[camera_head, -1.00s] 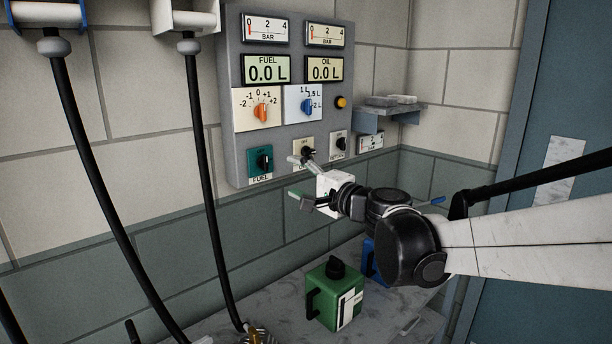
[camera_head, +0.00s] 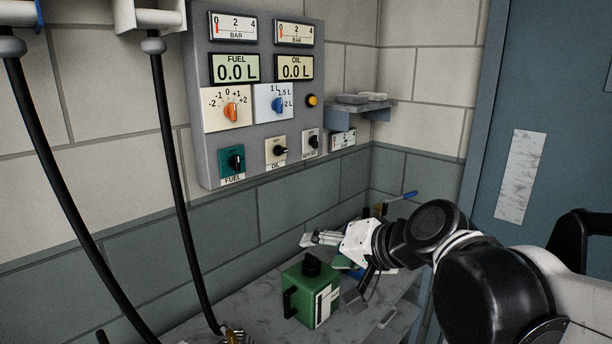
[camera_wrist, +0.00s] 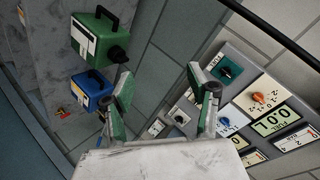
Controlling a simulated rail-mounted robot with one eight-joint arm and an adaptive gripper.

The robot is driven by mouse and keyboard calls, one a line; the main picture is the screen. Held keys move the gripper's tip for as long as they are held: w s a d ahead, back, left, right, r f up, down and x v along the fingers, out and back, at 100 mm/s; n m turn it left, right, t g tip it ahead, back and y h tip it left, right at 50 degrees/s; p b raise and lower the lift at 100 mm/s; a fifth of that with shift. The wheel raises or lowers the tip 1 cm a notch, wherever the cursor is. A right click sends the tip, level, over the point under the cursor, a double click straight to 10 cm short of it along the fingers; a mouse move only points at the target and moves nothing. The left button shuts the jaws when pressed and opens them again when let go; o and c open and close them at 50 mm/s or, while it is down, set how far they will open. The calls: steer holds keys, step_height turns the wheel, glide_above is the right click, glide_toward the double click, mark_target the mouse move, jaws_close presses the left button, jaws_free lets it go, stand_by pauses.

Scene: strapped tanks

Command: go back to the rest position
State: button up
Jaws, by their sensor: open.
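My gripper (camera_head: 312,239) hangs over the counter, below the control panel (camera_head: 202,140) and just above and behind the green tank (camera_head: 316,292) in the head view. Its two fingers are spread and empty in the wrist view (camera_wrist: 164,100), with bare wall and panel behind the gap. The green tank has a black cap and black handle and stands upright on the counter. It also shows in the wrist view (camera_wrist: 100,38). The blue tank (camera_wrist: 91,91) stands beside it; in the head view my wrist mostly hides it.
The panel carries gauges, displays, an orange knob (camera_head: 231,112), a blue knob (camera_head: 278,105), and fuel (camera_head: 235,160) and oil (camera_head: 279,151) switches. Two black hoses (camera_head: 172,130) hang at left. A small shelf (camera_head: 362,107) juts from the wall. A blue door (camera_head: 560,110) is at right.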

steer(key=s+d+f+n+g+h, duration=0.1)
steer(key=s+d+f+h, duration=0.2)
steer(key=s+d+f, duration=0.2)
steer(key=s+d+f+n+h, duration=0.1)
steer(key=s+d+f+h, duration=0.3)
steer(key=s+d, duration=0.5)
steer(key=shift+s+d+f+g, duration=0.3)
steer(key=shift+d+f+g, duration=0.1)
steer(key=shift+d, duration=0.8)
